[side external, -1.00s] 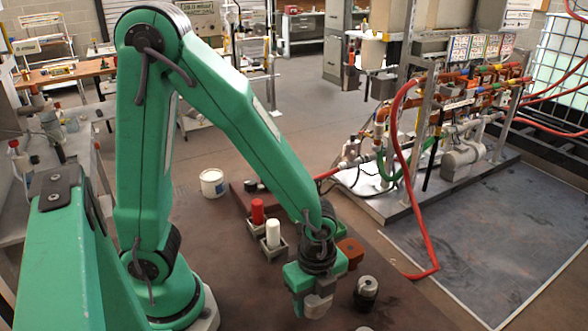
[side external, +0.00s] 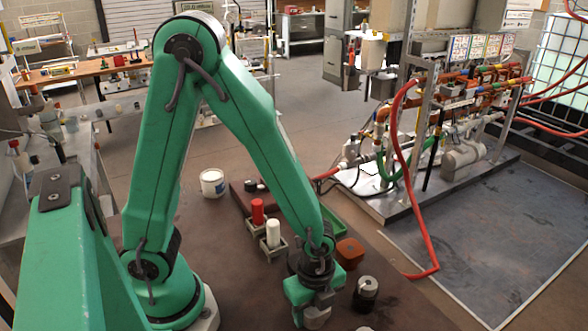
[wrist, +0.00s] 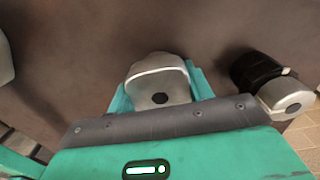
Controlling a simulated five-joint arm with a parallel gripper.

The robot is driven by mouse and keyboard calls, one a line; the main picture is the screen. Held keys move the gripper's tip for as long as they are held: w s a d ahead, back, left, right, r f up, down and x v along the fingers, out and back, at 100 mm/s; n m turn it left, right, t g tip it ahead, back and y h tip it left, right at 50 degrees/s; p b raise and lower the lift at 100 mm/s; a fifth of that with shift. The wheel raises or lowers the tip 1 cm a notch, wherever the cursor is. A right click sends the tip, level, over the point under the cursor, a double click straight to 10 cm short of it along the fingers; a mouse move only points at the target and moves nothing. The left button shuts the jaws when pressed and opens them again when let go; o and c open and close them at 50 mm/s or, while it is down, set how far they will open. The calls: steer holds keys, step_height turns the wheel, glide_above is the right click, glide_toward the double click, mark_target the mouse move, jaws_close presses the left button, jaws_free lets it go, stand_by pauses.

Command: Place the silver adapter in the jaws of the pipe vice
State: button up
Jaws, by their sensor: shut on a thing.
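The silver adapter (wrist: 160,75), a rounded grey piece with a pale rim and a dark hole, is between the teal fingers of my gripper (wrist: 160,92) in the wrist view. My gripper is shut on it. In the side view my gripper (side external: 315,306) hangs low over the brown surface, with the adapter (side external: 316,318) at its tip near the bottom edge. I cannot tell whether the adapter touches the surface. I cannot surely identify the pipe vice in either view.
A black and silver cylinder (side external: 365,294) stands close right of my gripper; it also shows in the wrist view (wrist: 262,76). Behind are an orange-brown block (side external: 350,253), a green tray (side external: 336,222), and holders with a red cylinder (side external: 257,211) and a white cylinder (side external: 273,233).

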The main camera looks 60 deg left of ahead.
steer(key=o, duration=1.3)
steer(key=shift+r, duration=0.2)
steer(key=shift+w+r, duration=0.2)
steer(key=shift+r, duration=3.55)
steer(key=a+r+n+t, duration=0.1)
steer(key=a+r+n, duration=0.2)
steer(key=r+n, duration=0.2)
steer(key=s+a+r+n+t, duration=0.1)
steer(key=a+r+n+t, duration=0.1)
steer(key=a+r+n, duration=0.2)
steer(key=s+a+r+n+t, duration=0.1)
steer(key=a+r+n+t, duration=0.1)
steer(key=a+r+n, duration=0.2)
step_height(320, 180, up, 3)
steer(key=shift+s+a+f+n, duration=0.1)
steer(key=shift+n, duration=0.8)
steer(key=shift+s+a+f+n, duration=0.1)
steer(key=shift+n, duration=0.8)
steer(key=shift+o, duration=0.5)
steer(key=shift+s+a+r+n+t, duration=0.3)
steer(key=shift+r+n, duration=0.15)
steer(key=shift+n, duration=0.25)
